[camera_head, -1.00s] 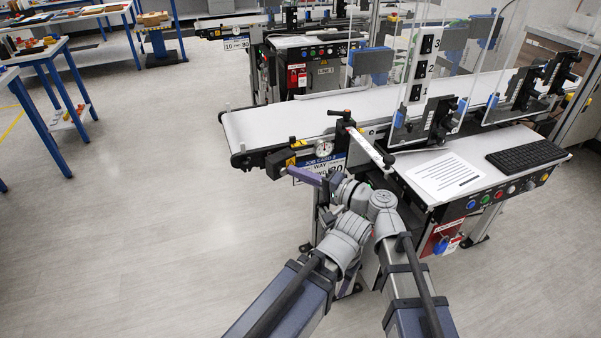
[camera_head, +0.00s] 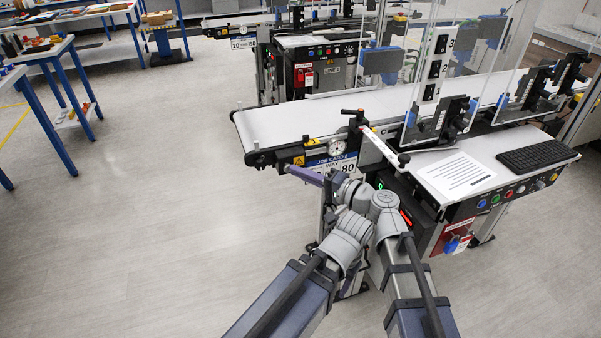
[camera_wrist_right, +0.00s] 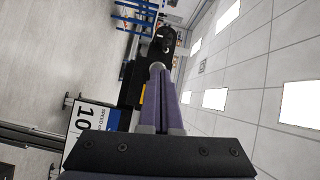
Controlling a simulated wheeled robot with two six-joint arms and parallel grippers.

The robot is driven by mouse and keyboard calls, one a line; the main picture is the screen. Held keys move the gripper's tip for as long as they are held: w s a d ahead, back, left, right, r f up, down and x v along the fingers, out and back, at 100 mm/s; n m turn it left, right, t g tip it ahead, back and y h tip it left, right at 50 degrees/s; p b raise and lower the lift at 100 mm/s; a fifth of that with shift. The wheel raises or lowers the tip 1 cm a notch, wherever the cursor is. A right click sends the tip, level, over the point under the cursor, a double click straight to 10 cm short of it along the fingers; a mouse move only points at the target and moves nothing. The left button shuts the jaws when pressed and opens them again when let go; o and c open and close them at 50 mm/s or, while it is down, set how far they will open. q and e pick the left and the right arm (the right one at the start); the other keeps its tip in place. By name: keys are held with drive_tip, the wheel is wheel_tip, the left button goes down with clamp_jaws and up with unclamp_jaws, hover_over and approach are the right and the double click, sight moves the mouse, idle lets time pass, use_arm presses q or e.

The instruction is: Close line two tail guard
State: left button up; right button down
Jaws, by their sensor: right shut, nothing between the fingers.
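The near conveyor, with a white belt (camera_head: 300,118) and a blue-and-white job card (camera_head: 335,166) at its left end, stands ahead of me. I cannot tell for sure which part is the tail guard. My right gripper (camera_head: 303,174) is shut and empty, its purple fingers just in front of the job card. In the right wrist view its fingers (camera_wrist_right: 158,75) are together, with part of a card (camera_wrist_right: 88,122) beside them.
A control shelf with a paper sheet (camera_head: 456,174) and a keyboard (camera_head: 537,156) juts out to the right. Clear panels (camera_head: 488,55) stand over the belt. Another conveyor is behind. The floor (camera_head: 130,220) at left is open, up to blue-legged tables (camera_head: 52,95).

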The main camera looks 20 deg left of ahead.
idle(0.3)
wheel_tip(320, 180, up, 10)
drive_tip(key=p, duration=1)
